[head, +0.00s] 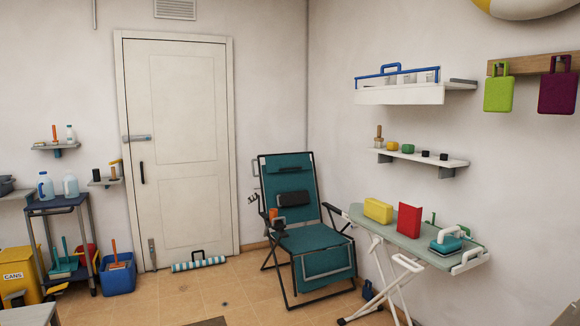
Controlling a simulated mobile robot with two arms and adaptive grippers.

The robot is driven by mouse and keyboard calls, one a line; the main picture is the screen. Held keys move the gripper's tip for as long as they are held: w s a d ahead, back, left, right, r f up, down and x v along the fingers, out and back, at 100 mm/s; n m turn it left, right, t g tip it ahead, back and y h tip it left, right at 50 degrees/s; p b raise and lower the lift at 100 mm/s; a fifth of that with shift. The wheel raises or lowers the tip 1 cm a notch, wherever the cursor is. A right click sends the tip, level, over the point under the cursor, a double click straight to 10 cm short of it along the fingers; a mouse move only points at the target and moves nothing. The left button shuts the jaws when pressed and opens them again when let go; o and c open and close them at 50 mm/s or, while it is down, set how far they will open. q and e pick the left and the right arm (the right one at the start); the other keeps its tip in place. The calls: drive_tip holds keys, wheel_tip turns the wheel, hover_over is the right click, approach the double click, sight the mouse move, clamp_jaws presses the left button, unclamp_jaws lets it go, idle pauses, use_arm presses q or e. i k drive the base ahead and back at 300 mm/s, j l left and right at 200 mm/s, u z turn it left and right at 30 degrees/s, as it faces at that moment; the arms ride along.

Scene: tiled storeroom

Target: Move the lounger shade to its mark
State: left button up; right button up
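A teal folding lounger (312,242) with a dark frame stands in the corner right of the door. A dark teal headrest-like piece (288,169) sits across its top; I cannot tell whether this is the shade. A black padded piece (294,199) lies across the backrest, and an orange object (274,215) is at its left armrest. A light framed handle or bar (326,274) shows on the front of the lounger. I cannot make out a clear mark for the shade. Neither of my grippers is in view.
An ironing board (415,238) holding a yellow box, a red item and an iron stands close on the lounger's right. A striped roll (199,263) lies before the white door (183,140). A blue bucket (117,275) and dark trolley (62,240) stand left. Tiled floor (190,292) ahead is mostly clear.

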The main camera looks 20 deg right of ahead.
sight(298, 162)
drive_tip(key=i+z, duration=0.2)
drive_tip(key=i, duration=4.1)
drive_tip(key=i+z, duration=0.15)
drive_tip(key=i, duration=0.4)
drive_tip(key=i+j+z, duration=0.1)
drive_tip(key=i, duration=0.5)
drive_tip(key=i+j+z, duration=0.15)
drive_tip(key=i, duration=0.4)
drive_tip(key=j, duration=0.1)
